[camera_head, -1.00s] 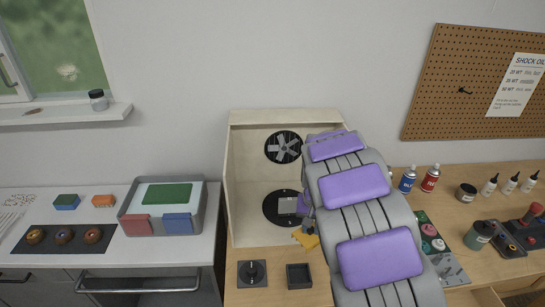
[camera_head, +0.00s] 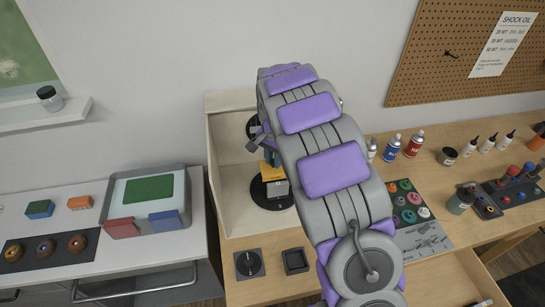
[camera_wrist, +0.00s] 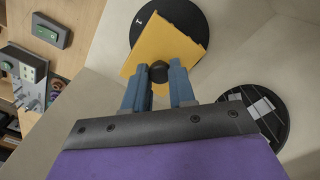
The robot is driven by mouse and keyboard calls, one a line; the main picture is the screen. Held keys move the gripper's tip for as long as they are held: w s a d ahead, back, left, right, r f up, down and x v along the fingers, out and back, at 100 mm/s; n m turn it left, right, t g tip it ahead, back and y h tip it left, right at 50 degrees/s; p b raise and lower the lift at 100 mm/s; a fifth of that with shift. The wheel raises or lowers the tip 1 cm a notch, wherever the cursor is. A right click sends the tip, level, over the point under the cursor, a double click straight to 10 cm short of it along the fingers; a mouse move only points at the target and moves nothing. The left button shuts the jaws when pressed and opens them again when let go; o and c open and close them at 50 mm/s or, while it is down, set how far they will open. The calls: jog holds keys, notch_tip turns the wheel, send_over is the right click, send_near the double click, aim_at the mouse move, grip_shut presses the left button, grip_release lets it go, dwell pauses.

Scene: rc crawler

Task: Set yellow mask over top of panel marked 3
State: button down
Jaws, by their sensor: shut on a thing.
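The yellow mask (camera_head: 270,171) is in my gripper (camera_head: 266,155), in the booth just above the grey block (camera_head: 280,190) on the black turntable (camera_head: 262,203). I cannot tell whether mask and block touch. In the wrist view the mask (camera_wrist: 172,38) is a yellow plate with a dark round knob (camera_wrist: 159,71), and my gripper's blue fingers (camera_wrist: 160,78) are shut on the knob. The black disc (camera_wrist: 145,28) shows beyond the plate, with a small white mark on it. The mask hides the block in the wrist view, and no 3 is readable.
The pale booth wall (camera_head: 230,160) stands close around my gripper. A round fan vent (camera_wrist: 262,115) is in its back. Paint jars (camera_head: 411,198) stand at the right.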

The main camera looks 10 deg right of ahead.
aim_at(282, 167)
jog(key=d+f, duration=0.2)
jog(key=d, duration=0.1)
jog(key=shift+f, duration=0.1)
jog(key=shift+d+f+b, duration=0.1)
jog(key=shift+f+b, duration=0.2)
jog(key=shift+f, duration=0.4)
jog(key=shift+a+f, duration=0.25)
jog(key=shift+a, duration=0.45)
jog(key=shift+a+f, duration=0.2)
jog(key=shift+a, duration=0.45)
jog(key=shift+d, duration=1.1)
jog(key=shift+s+a+f, duration=0.1)
jog(key=shift+a+f, duration=0.05)
jog(key=shift+a, duration=1)
jog(key=shift+d, duration=1.1)
jog(key=shift+a, duration=0.25)
jog(key=shift+d, duration=0.45)
